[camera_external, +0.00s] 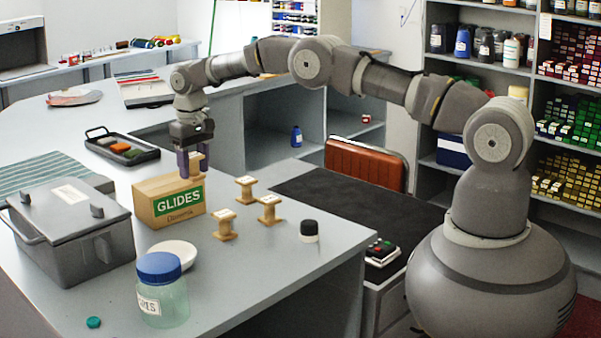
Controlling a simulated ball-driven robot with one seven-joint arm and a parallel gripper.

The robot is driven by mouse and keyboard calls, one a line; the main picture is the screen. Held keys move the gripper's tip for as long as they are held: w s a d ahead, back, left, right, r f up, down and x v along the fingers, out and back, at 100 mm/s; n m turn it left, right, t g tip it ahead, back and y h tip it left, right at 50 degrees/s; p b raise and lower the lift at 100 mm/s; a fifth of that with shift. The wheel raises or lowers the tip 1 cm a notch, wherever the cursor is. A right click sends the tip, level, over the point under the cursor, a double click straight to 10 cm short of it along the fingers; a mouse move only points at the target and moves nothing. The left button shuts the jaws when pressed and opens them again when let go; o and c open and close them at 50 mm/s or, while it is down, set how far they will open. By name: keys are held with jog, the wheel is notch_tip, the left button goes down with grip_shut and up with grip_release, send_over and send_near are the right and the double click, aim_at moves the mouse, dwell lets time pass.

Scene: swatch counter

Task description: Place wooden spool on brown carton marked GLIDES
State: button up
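The brown carton marked GLIDES (178,208) stands on the grey counter, with a green label on its front. My gripper (194,167) points down just above the carton's top. Three wooden spools stand upright on the counter to the right of the carton: one at the back (245,189), one at the right (268,210) and one at the front (224,224). Part of the carton's top is hidden behind the fingers.
A grey lidded box (75,240) stands left of the carton. A white dish (176,251), a blue-lidded jar (162,290) and a black-capped jar (309,231) are in front. A black tray (121,149) lies behind. The counter's right edge is near the spools.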

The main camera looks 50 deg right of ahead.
jog(key=o, duration=0.4)
jog(key=shift+c, duration=0.2)
notch_tip(320, 180, up, 12)
jog(key=p, duration=0.2)
jog(key=shift+r, duration=0.2)
notch_tip(320, 180, up, 18)
jog(key=t, duration=0.4)
send_over(193, 155)
jog(key=d, duration=0.3)
jog(key=s+d+r+t, duration=0.2)
jog(key=r, duration=0.6)
jog(key=s+d+r+t, duration=0.2)
jog(key=s+r, duration=0.1)
jog(key=r, duration=0.6)
jog(key=s+d+r+t, duration=0.3)
jog(key=s+r, duration=0.7)
jog(key=s+d+r+t, duration=0.3)
jog(key=s+r+t, duration=0.1)
jog(key=s+r, duration=0.6)
jog(key=shift+s+d+r, duration=0.2)
jog(key=shift+s+r, duration=0.15)
jog(key=shift+s, duration=0.45)
